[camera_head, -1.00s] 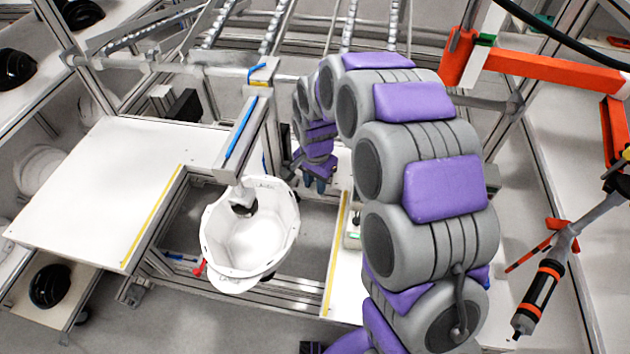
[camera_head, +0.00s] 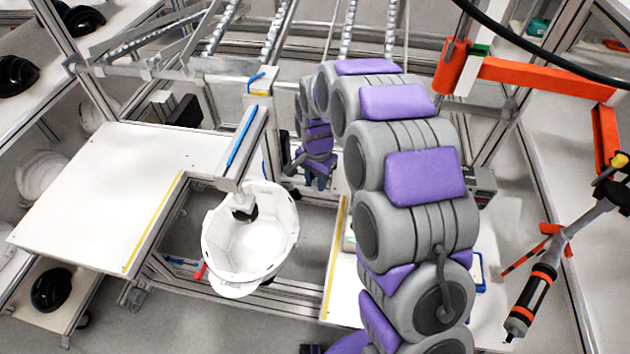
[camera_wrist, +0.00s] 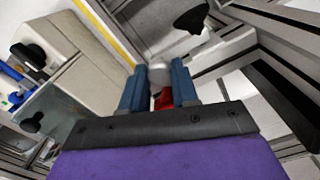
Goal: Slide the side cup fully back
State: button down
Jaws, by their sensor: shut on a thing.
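The white helmet shell (camera_head: 255,240) hangs open side up, with a black pad (camera_head: 243,210) inside it under the overhead arm. A dark cup (camera_head: 292,193), likely the side cup, shows just right of the shell; a black cup also shows at the top of the wrist view (camera_wrist: 191,20). My gripper (camera_head: 317,182) is low, right of the shell. In the wrist view its blue fingers (camera_wrist: 158,92) are closed around a small red part (camera_wrist: 163,98) with a pale rounded end (camera_wrist: 160,73). How this part joins the cup is not clear.
A white table (camera_head: 100,190) with a yellow edge strip lies left of the frame opening. Another yellow strip (camera_head: 337,250) edges the right table. Metal rails surround the opening. A red-orange arm (camera_head: 540,75) and a hanging tool (camera_head: 530,300) are at the right.

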jog(key=shift+w+r, duration=0.15)
jog(key=shift+w, duration=0.15)
jog(key=c, duration=1.1)
grip_release()
jog(key=shift+w, duration=0.1)
jog(key=shift+o, duration=1.3)
notch_tip(320, 180, up, 17)
jog(key=p, duration=0.3)
jog(key=shift+a, duration=0.1)
